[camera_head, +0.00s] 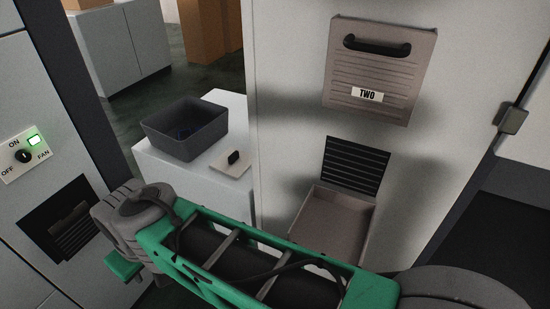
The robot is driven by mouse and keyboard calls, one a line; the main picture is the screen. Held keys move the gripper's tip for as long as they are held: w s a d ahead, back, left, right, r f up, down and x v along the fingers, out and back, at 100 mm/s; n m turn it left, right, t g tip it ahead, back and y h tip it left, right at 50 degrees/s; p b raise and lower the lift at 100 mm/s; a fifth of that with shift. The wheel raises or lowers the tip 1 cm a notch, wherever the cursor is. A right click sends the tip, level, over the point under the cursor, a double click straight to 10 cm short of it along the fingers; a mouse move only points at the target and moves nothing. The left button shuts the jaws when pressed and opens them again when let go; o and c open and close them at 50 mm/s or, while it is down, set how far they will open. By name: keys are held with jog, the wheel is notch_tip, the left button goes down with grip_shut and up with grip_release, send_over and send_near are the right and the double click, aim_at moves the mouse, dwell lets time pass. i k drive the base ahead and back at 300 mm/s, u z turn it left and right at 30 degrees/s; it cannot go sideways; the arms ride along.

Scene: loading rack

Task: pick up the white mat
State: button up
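The white mat (237,171) is a small, thin, pale square. It lies flat on a white counter (212,192), near its right end beside the tall white panel. A small dark object (233,157) rests on the mat. My green and grey arm crosses the lower part of the view, in front of the counter and well apart from the mat in the picture.
A dark grey bin (186,128) with something dark inside stands left of the mat. An open tray (333,222) juts from the panel on the right, below a closed hatch (379,72) labelled TWO. A fan switch panel (25,154) is at the left.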

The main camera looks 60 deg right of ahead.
aim_at(234, 163)
jog(key=z, duration=0.1)
jog(key=i, duration=1)
